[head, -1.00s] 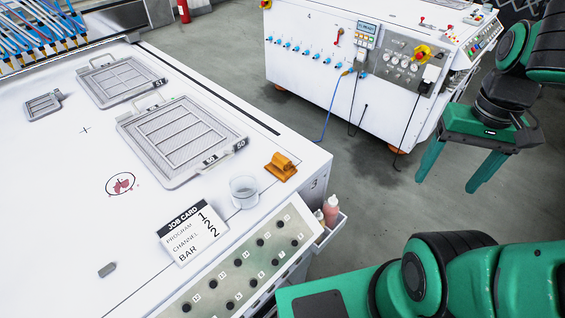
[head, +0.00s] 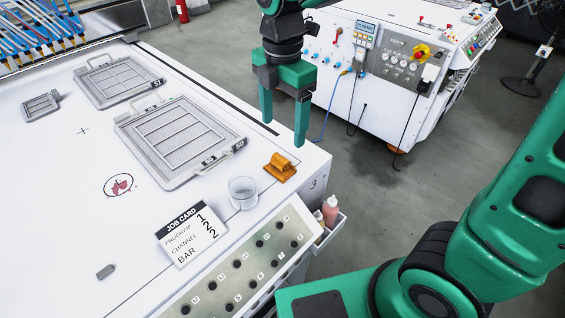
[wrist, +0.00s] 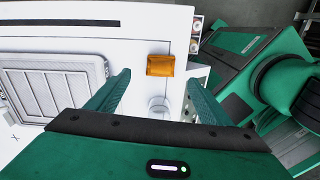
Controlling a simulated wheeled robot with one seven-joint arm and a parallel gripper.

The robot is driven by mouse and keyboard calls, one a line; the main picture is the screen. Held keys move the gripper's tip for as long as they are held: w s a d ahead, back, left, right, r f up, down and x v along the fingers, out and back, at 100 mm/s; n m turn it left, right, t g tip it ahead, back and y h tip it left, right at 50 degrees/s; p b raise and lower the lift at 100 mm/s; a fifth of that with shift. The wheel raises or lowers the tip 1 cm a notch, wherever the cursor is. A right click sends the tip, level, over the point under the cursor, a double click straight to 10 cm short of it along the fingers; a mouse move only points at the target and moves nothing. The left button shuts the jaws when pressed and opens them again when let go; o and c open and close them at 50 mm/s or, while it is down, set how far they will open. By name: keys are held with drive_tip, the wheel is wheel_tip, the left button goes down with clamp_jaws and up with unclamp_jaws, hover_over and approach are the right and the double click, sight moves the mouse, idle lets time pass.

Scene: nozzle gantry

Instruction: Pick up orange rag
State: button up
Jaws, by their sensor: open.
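The orange rag (head: 280,167) lies folded on the white machine top near its right edge, just beyond a clear glass. In the wrist view the rag (wrist: 160,65) shows ahead, between the lines of the two fingers. My gripper (head: 284,128) is open and empty, pointing down above the back right edge of the top. In the head view its fingers appear just above the rag and apart from it. Both fingers also show in the wrist view (wrist: 158,92).
The glass (head: 243,192) stands close to the rag. A job card (head: 190,235) lies in front of it. Framed screens (head: 180,138) lie to the left. A side bin with bottles (head: 330,212) hangs at the right edge. Another white machine (head: 390,95) stands behind.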

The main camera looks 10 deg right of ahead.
sight(280, 157)
drive_tip(key=shift+a+f+n, duration=0.1)
drive_tip(key=shift+a+n, duration=0.3)
drive_tip(key=shift+a, duration=0.15)
drive_tip(key=shift+a+f, duration=0.15)
drive_tip(key=shift+f, duration=0.2)
wheel_tip(280, 157, down, 5)
drive_tip(key=shift+r, duration=0.15)
drive_tip(key=shift+s+d+f, duration=0.15)
drive_tip(key=shift+d+f, duration=0.05)
drive_tip(key=shift+f, duration=1.15)
drive_tip(key=shift+s+d+f, duration=0.15)
drive_tip(key=shift+f, duration=1.15)
drive_tip(key=c, duration=1.1)
